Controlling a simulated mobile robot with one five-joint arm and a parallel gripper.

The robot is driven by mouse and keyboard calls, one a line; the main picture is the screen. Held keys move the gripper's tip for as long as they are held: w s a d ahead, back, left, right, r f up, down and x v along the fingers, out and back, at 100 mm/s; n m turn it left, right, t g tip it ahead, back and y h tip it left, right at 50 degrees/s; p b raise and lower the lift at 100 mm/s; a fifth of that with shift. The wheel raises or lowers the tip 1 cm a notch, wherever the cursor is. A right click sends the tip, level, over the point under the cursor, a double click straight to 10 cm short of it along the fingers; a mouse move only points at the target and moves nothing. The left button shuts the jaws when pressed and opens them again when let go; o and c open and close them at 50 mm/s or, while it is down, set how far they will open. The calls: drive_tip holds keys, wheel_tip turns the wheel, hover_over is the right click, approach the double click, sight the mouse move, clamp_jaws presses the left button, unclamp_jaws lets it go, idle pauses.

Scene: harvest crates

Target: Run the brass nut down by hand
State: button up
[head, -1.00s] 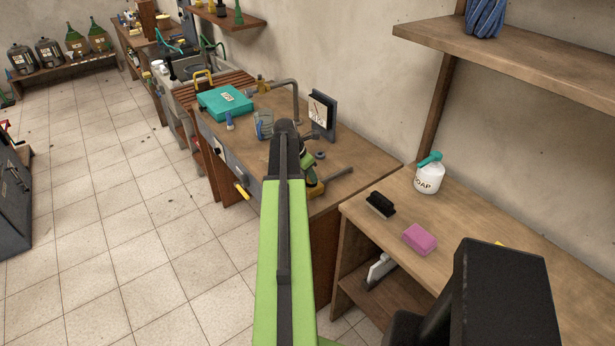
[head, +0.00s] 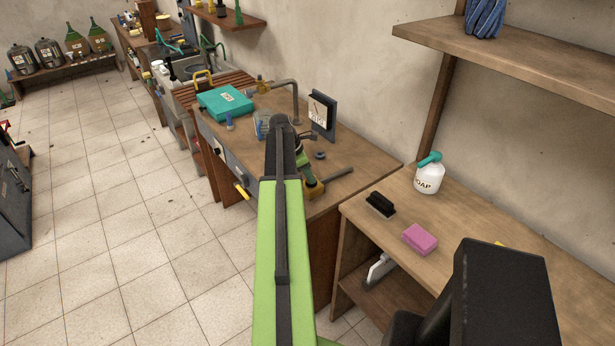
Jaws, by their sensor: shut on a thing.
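A brass fitting (head: 314,188) sits at the near end of a grey pipe (head: 339,175) at the front of the wooden workbench. The brass nut cannot be told apart from this fitting at this size. My gripper (head: 307,180) is at the fitting, below my green wrist, and is shut on the nut there. My green arm hides most of the gripper and the left part of the grip. The fingertips are too small to see clearly.
A dark stand with a white card (head: 321,113), a small dark ring (head: 320,155), a bent grey pipe (head: 293,92) and a teal case (head: 225,102) are on the workbench (head: 358,150). A soap bottle (head: 428,177), black brush (head: 381,205) and pink sponge (head: 420,238) stand on the right-hand bench.

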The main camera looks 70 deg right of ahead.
drive_tip(key=shift+w+d+m, duration=0.2)
drive_tip(key=shift+m, duration=0.3)
drive_tip(key=shift+a, duration=0.1)
drive_tip(key=shift+m+y, duration=0.4)
drive_tip(key=shift+m, duration=0.1)
drive_tip(key=o, duration=1)
drive_tip(key=shift+m+g, duration=0.3)
drive_tip(key=shift+o, duration=0.2)
drive_tip(key=shift+s, duration=0.1)
